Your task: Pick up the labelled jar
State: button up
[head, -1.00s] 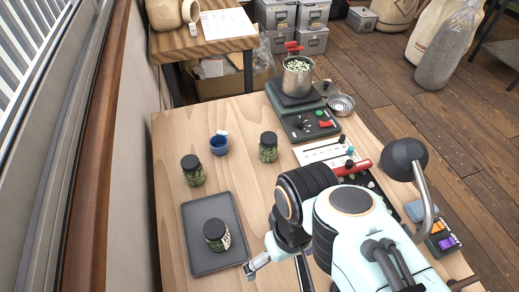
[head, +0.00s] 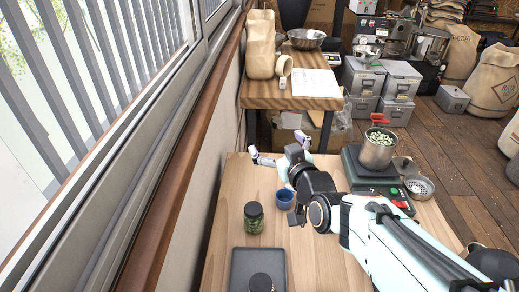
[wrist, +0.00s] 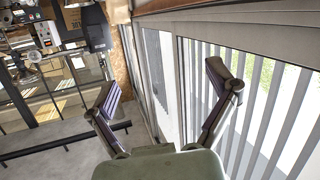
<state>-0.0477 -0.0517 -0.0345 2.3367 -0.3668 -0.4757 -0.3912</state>
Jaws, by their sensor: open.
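In the head view, a dark-lidded jar (head: 261,283) stands on a dark grey tray (head: 241,262) at the bottom edge and is cut off. It carried a pale label in the earlier frame, but I cannot see the label now. A second dark-lidded jar (head: 253,219) with green contents stands upright on the wood behind the tray. My gripper (head: 278,147) is raised near the table's far left end, fingers spread and empty, well apart from both jars. In the wrist view my gripper (wrist: 163,80) shows two spread fingers with nothing between them, facing the window.
A blue cup (head: 285,199) stands beside my arm. A steel pot (head: 377,150) of beans sits on a green-grey device at the right. A side table (head: 262,88) with paper and bags stands behind. The window wall (head: 175,190) runs close along the left.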

jog(key=w+a+f+t, duration=0.1)
jog(key=w+a+f, duration=0.1)
jog(key=w+f, duration=0.4)
jog(key=m, duration=0.1)
send_over(256, 217)
jog(key=w+d, duration=0.1)
jog(key=d, duration=0.1)
notch_tip(256, 217, down, 5)
jog(key=f+g, duration=0.1)
jog(key=f, duration=0.4)
jog(key=a+f+g, duration=0.1)
jog(key=f, duration=0.4)
jog(key=s+f+g, duration=0.1)
jog(key=f, duration=0.4)
jog(key=shift+s+a, duration=0.1)
jog(key=shift+a, duration=0.3)
jog(key=shift+f, duration=0.65)
notch_tip(256, 217, down, 3)
jog(key=shift+r, duration=0.1)
jog(key=shift+x, duration=1.45)
jog(key=shift+r, duration=0.2)
jog(key=c, duration=1.3)
